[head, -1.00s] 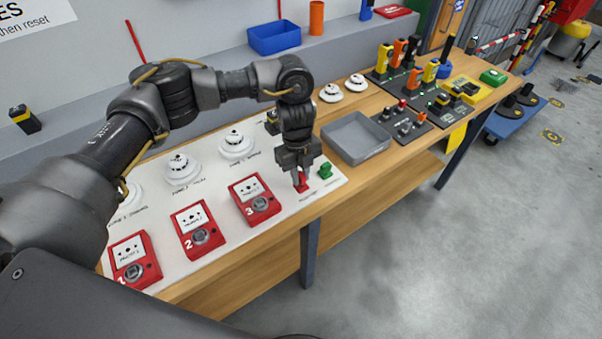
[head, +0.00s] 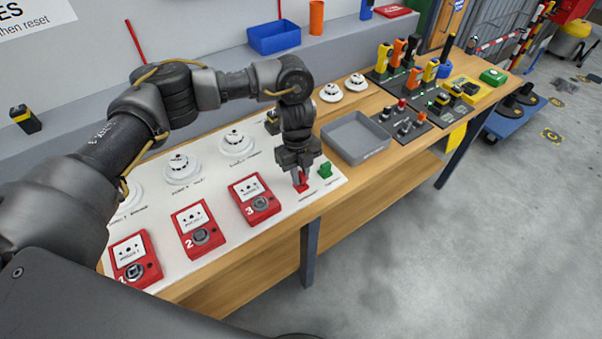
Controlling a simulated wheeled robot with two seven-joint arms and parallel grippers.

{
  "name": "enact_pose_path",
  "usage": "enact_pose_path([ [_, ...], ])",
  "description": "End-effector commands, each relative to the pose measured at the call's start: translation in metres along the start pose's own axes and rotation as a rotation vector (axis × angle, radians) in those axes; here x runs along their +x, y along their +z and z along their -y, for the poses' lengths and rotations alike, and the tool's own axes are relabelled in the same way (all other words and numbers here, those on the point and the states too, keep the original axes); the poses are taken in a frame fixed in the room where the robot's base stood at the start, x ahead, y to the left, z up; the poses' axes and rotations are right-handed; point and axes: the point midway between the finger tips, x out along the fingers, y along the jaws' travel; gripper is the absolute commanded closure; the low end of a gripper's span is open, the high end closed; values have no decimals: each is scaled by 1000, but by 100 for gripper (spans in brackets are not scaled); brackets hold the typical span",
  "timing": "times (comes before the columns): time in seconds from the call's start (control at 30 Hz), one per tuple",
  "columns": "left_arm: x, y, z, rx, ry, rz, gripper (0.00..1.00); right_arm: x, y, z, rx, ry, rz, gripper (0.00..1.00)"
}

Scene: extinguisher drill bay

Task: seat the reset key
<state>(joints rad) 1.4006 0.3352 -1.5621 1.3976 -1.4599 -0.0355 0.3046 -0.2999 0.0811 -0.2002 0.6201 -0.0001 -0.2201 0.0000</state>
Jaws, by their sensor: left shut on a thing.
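My left gripper (head: 299,179) points down over the right end of the white board. It is shut on a small red key (head: 303,188), whose lower part shows at the board surface; whether it touches the board I cannot tell. A green key (head: 325,171) stands just right of the gripper, apart from it. My right gripper is not in view.
White round detectors (head: 236,145) stand behind the boxes on the white board (head: 165,262). A grey tray (head: 383,149) lies to the right of the board. Beyond it are dark panels with switches and radios (head: 409,127). A blue bin (head: 274,37) sits on the back ledge.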

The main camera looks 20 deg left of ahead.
Motion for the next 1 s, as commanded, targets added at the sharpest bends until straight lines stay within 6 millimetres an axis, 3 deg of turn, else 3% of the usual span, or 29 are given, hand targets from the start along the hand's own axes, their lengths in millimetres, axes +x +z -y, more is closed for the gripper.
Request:
enact_pose_path([
  [1.0, 15, 2, 0, 0, 0, 0, 100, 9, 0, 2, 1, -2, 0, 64],
])
